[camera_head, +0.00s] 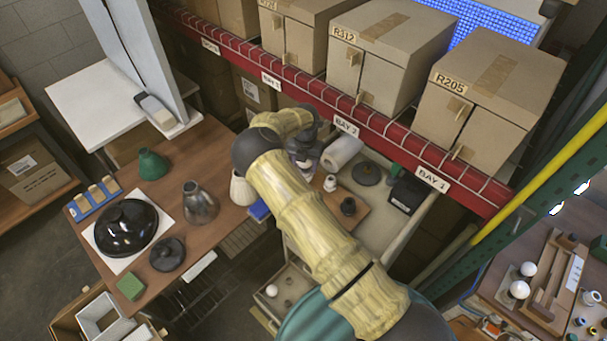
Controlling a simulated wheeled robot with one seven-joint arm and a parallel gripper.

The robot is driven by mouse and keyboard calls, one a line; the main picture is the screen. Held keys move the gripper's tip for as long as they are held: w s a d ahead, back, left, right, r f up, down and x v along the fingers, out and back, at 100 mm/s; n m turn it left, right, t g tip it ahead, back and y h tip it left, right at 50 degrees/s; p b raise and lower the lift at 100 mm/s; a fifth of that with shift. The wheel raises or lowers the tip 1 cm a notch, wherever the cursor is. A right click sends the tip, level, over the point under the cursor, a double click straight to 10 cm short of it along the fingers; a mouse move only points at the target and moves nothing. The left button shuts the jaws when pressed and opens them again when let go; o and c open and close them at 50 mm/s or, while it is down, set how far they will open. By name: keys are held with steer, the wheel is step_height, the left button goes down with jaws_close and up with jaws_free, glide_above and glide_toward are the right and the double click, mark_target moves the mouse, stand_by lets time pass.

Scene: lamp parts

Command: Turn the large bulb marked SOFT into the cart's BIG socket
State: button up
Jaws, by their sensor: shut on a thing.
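My gripper (304,158) is at the far end of my yellow arm, pointing down over the left back part of the grey cart (392,215). It is small and partly hidden by my arm. It is shut on a pale thing, seemingly the large bulb, mostly hidden; no SOFT mark can be read. On the cart a brown board (338,219) carries a white socket (330,183) and a black socket (348,207). They are to the right of and nearer than my gripper. Which one is marked BIG cannot be read.
A white roll (343,152), a dark disc (366,173) and a black box (407,194) stand on the cart. A red shelf beam (340,115) with cartons runs behind. Lampshades, including a silver one (200,204), crowd the left table. White bulbs (519,290) lie at right.

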steer(key=shift+s+d+f, duration=0.15)
steer(key=shift+d+f, duration=0.15)
steer(key=shift+d, duration=0.2)
steer(key=shift+w+a+r+m, duration=0.25)
steer(key=shift+a+r+m, duration=0.1)
steer(key=shift+r, duration=0.15)
steer(key=o, duration=0.7)
steer(key=shift+r, duration=0.1)
steer(key=shift+a, duration=0.1)
steer(key=shift+a+b, duration=0.1)
steer(key=shift+b, duration=0.3)
steer(key=n+b, duration=0.1)
steer(key=n, duration=0.4)
steer(key=shift+b, duration=0.4)
steer(key=shift+n, duration=1.05)
steer(key=shift+w, duration=0.1)
